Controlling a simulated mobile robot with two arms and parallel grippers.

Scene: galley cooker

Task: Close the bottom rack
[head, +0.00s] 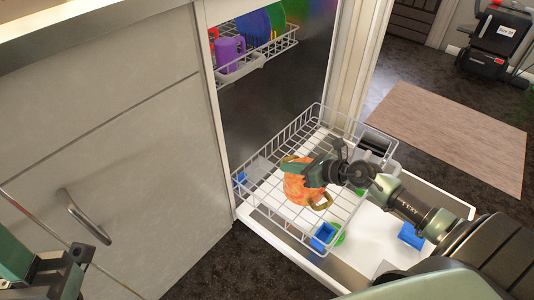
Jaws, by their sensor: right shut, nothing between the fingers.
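The bottom rack (297,237), a white wire basket, is pulled out of the dishwasher over its lowered door (375,238). An orange pot with tan handles (300,188) sits in it. My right gripper (290,168) is shut and empty, over the rack, in front of the pot's upper part in this view; I cannot tell if it touches the pot. My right forearm covers part of the rack's right side. Part of my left gripper (62,272) shows at the lower left, away from the rack; its fingers are unclear.
The upper rack (272,52) holds a purple cup (229,52) and colored plates (256,24). Blue items (323,236) (411,236) show near the lower rack's front and on the door. A cabinet with a handle (84,216) stands left. Floor with a brown mat (450,130) lies right.

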